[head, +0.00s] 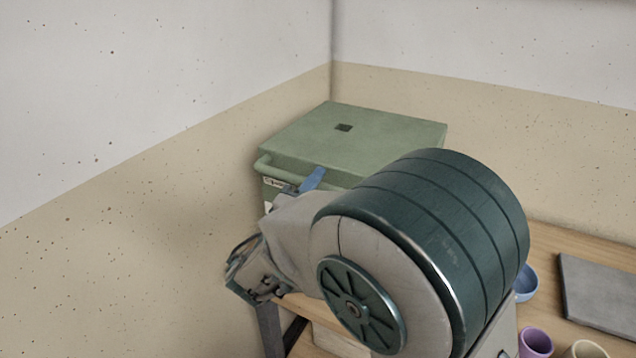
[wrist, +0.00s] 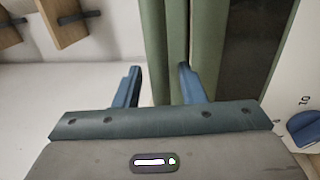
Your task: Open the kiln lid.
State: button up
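The green kiln's lid (head: 370,128) is closed and lies flat, with a small dark square on top. Its green handle bar (head: 285,170) runs along the front left side; my arm hides part of that side. My gripper (wrist: 160,78) is open, with its two blue fingers apart. In the head view one blue finger (head: 313,178) shows close to the handle side of the lid. In the wrist view a green bar (wrist: 154,45) passes through the gap between the fingers. I cannot tell whether the fingers touch it.
The kiln stands in a wall corner by a wooden table (head: 560,245). A blue bowl (head: 526,284), a grey slab (head: 600,290), a purple cup (head: 536,342) and a cream cup (head: 587,349) are at the right. The wrist view shows a blue knob (wrist: 304,130) on a white panel.

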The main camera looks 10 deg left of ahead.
jog(key=shift+w+d+r, duration=0.1)
jog(key=shift+w, duration=0.25)
